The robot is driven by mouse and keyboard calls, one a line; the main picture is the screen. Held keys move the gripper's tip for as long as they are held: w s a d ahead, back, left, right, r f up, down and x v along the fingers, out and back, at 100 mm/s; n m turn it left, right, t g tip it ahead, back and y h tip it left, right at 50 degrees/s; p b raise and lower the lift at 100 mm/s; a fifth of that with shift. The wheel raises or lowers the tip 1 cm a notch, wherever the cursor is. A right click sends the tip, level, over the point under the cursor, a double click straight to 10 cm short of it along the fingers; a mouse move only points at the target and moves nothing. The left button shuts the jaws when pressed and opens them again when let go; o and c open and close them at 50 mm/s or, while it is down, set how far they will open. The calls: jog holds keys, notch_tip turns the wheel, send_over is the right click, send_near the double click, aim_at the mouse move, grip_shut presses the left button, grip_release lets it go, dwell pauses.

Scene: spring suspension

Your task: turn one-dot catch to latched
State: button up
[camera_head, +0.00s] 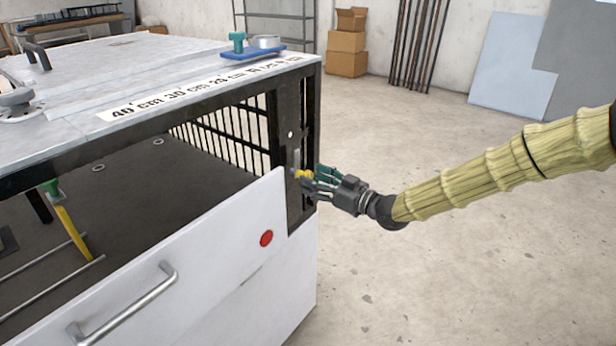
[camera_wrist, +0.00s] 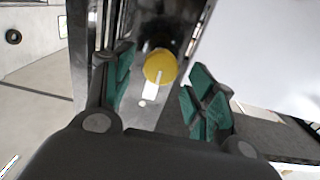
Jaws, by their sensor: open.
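The catch has a yellow round knob (camera_wrist: 160,66) with a pale line on its face. In the wrist view it sits between the green pads of my open gripper (camera_wrist: 158,92), with gaps on both sides. One white dot (camera_wrist: 142,103) shows on the metal plate beside the knob. In the head view the yellow knob (camera_head: 302,174) is on the dark corner post of the cabinet, partly covered by my gripper (camera_head: 312,178). A single white dot (camera_head: 290,134) shows higher on that post. I cannot tell the catch's exact setting.
The white front panel (camera_head: 215,250) carries a red button (camera_head: 266,238) and a bar handle (camera_head: 125,305). A blue plate with a teal knob (camera_head: 252,52) lies on the cabinet top. Open floor (camera_head: 400,270) lies to the right.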

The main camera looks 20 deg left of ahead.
jog(key=shift+x, duration=1.5)
grip_shut()
